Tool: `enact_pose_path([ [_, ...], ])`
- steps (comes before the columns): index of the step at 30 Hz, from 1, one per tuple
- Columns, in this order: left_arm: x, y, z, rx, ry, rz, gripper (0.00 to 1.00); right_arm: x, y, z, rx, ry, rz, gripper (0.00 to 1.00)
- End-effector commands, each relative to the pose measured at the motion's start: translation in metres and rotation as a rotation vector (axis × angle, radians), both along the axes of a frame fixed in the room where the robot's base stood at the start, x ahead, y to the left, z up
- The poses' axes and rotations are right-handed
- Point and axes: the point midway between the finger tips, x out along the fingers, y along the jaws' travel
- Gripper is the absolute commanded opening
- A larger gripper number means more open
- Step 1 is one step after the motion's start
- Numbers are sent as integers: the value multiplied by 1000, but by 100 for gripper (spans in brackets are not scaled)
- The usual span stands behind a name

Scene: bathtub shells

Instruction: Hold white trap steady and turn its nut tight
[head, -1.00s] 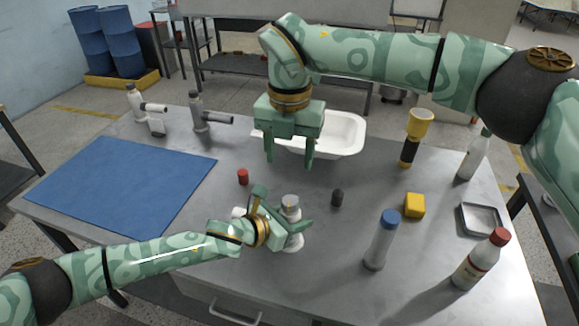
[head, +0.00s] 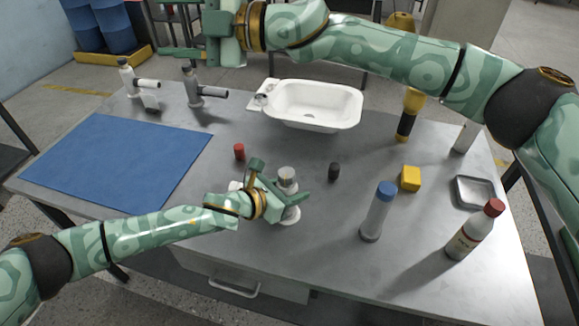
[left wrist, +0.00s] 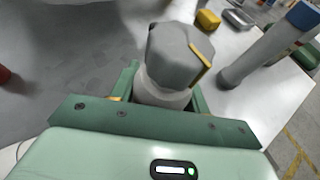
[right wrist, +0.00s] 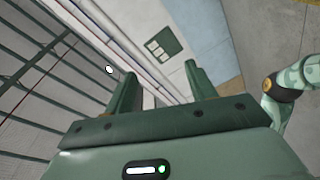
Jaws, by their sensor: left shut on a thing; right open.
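The white trap (head: 291,213) stands upright near the front middle of the table, with its grey nut (head: 287,175) on top. My left gripper (head: 283,187) is shut around the trap's body below the nut. In the left wrist view the faceted grey nut (left wrist: 180,55) shows a yellow stripe on one side, above the white trap body (left wrist: 160,95) between the fingers. Part of the trap is hidden by the gripper. My right gripper (head: 166,28) is open and empty, raised high at the back left, far from the trap. Its wrist view shows only background between the fingers (right wrist: 160,75).
A white basin (head: 350,113) lies behind. A red cap (head: 239,152) and dark cylinder (head: 334,172) stand near the trap. A blue-capped tube (head: 378,212), yellow block (head: 410,179), tray (head: 474,192) and red-capped bottle (head: 474,232) stand right. A blue mat (head: 115,160) covers the left.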

Motion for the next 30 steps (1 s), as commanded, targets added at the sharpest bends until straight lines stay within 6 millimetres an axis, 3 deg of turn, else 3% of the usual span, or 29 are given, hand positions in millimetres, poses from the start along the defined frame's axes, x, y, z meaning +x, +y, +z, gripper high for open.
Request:
enact_pose_path([
  [3,0,0,0,0,0,0,19,45,-28,22,189,156,-252,56],
  [5,0,0,0,0,0,0,19,67,-46,22,244,252,-385,56],
  [9,0,0,0,0,0,0,19,104,-94,-11,256,515,-678,56],
  [12,0,0,0,0,0,0,19,110,-124,-52,165,716,-843,56],
  [16,0,0,0,0,0,0,19,87,-155,-110,-62,962,-964,56],
  [21,0,0,0,-1,1,0,19,30,-183,-160,-424,1169,-945,56],
  [25,0,0,0,-1,1,0,19,-6,-199,-175,-632,1227,-865,56],
  [30,0,0,0,-1,1,-1,19,-29,-208,-182,-764,1242,-790,56],
])
